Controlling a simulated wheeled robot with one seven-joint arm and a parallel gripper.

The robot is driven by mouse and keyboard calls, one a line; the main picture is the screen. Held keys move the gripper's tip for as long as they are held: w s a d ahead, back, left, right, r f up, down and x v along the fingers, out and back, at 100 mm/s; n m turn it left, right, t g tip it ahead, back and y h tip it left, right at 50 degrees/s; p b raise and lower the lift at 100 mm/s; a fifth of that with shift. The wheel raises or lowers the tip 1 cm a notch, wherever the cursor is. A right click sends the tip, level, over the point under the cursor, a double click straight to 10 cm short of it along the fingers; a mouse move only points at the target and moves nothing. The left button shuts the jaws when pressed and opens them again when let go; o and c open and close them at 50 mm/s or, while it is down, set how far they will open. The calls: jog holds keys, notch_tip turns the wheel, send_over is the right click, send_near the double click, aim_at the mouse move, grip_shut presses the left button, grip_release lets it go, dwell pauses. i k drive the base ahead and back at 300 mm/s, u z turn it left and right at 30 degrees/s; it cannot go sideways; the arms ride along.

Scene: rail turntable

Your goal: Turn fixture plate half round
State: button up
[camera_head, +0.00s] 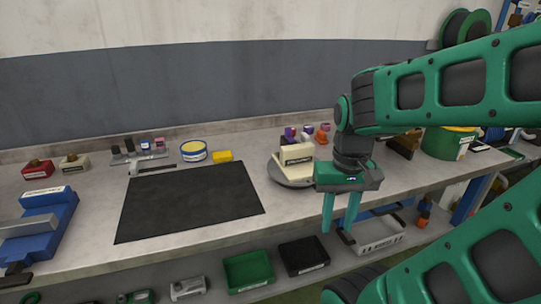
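The fixture plate (287,184) is a grey round disc on the bench, right of the black mat. A cream block (297,154) with a dark label on its face sits on it. My gripper (336,226) hangs with its fingers pointing down, to the right of the plate and nearer the bench's front edge. Its two green fingers are apart with nothing between them. It appears clear of the plate and block. The gripper body and arm hide the bench just right of the plate.
A black mat (190,201) covers the bench middle. Small purple and orange parts (321,137) stand behind the plate. A blue vise (43,220) is at left, a green bucket (444,145) at right. Bins (249,271) sit below.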

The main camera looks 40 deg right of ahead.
aim_at(293, 166)
jog(key=u, duration=0.05)
jog(key=k, duration=0.95)
jog(key=z, duration=0.6)
jog(key=i, duration=1)
